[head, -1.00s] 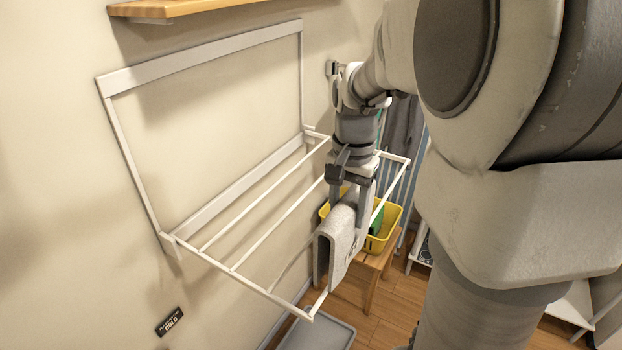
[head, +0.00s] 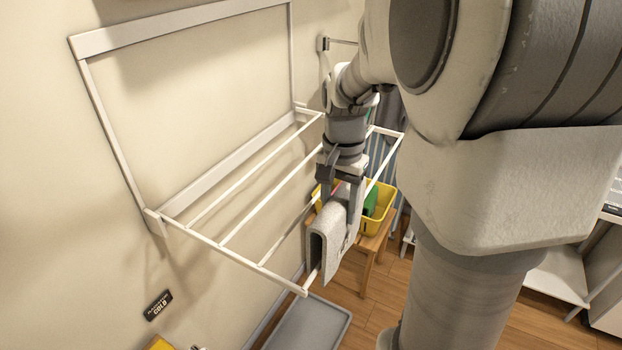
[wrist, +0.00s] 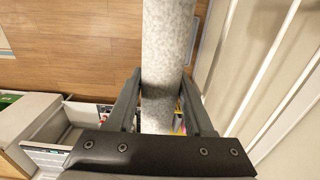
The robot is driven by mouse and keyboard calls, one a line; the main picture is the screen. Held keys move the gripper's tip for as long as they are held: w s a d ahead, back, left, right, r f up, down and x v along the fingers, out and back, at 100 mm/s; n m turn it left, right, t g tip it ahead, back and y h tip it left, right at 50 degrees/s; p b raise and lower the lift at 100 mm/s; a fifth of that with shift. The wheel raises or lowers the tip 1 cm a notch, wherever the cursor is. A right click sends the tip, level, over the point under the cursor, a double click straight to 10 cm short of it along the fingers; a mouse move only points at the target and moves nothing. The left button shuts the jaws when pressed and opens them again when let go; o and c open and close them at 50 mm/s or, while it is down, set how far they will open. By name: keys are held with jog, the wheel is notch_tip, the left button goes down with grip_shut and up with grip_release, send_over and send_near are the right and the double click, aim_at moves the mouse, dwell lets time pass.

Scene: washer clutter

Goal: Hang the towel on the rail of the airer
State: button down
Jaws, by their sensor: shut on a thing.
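The towel (head: 326,228) is pale grey and folded over into an arch, with its two sides hanging down. My gripper (head: 340,203) is shut on its upper part, one finger on each side; the wrist view shows the towel (wrist: 166,40) between the fingers (wrist: 160,85). The airer (head: 180,228) is white and fixed to the wall, its rack folded out.
A yellow basket (head: 378,222) with a green thing in it stands on a wooden stool (head: 372,250) beyond the towel. A grey tray (head: 310,325) lies below the airer. The inner bars (head: 255,175) are bare.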

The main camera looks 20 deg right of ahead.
jog(key=shift+f+b, duration=3.5)
jog(key=shift+f, duration=1.5)
jog(key=shift+c, duration=1)
grip_release()
